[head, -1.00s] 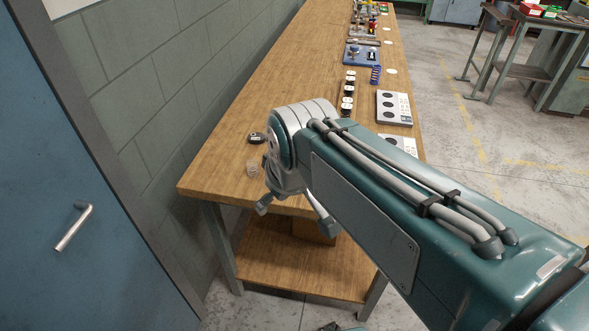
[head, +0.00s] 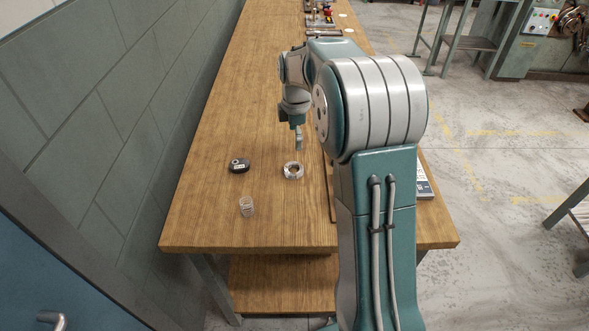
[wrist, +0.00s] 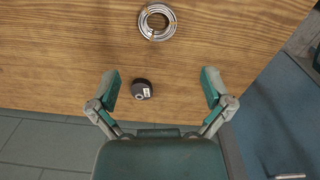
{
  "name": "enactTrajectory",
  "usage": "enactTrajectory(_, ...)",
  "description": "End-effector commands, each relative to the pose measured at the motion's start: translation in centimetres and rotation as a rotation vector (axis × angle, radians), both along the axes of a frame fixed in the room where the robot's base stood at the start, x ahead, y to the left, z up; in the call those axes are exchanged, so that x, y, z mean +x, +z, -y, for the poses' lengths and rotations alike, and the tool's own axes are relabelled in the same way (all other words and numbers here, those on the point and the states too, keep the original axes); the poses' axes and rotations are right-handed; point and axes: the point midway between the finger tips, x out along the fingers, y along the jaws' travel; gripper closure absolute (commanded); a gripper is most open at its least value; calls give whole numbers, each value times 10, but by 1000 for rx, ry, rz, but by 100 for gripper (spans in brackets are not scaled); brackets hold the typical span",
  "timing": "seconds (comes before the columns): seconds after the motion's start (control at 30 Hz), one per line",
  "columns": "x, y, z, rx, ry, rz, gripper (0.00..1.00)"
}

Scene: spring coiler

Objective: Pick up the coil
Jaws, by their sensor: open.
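A silver ring-shaped wire coil (head: 293,170) lies flat on the wooden bench, right of a small black puck-like object (head: 239,165). My gripper (head: 297,136) points down above the bench, just behind the coil in the head view and apart from it. In the wrist view the gripper (wrist: 161,83) is open and empty, its two fingers spread wide. There the coil (wrist: 158,22) is at the top, beyond the fingertips, and the black object (wrist: 141,90) shows between the fingers, on the bench below.
A small clear spring-like piece (head: 247,206) stands near the bench's front edge. My arm hides part of the bench's right side. Several items sit farther back along the bench (head: 215,120). A block wall runs along its left. The wood around the coil is mostly clear.

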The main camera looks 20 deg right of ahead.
Motion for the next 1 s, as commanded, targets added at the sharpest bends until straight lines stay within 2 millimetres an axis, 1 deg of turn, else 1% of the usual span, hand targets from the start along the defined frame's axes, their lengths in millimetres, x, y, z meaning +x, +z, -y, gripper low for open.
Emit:
enactTrajectory(0.03, 4, -6, 3, 1, 22, -8, 0)
enactTrajectory(0.17, 8, -15, 5, 3, 52, -18, 0)
enactTrajectory(0.4, 7, -53, 5, 4, 52, -22, 0)
enactTrajectory(0.63, 7, -73, 4, 4, 51, -18, 0)
enactTrajectory(0.9, 7, -112, 2, 3, 50, -19, 0)
enactTrajectory(1.0, 7, -119, 2, 3, 50, -18, 0)
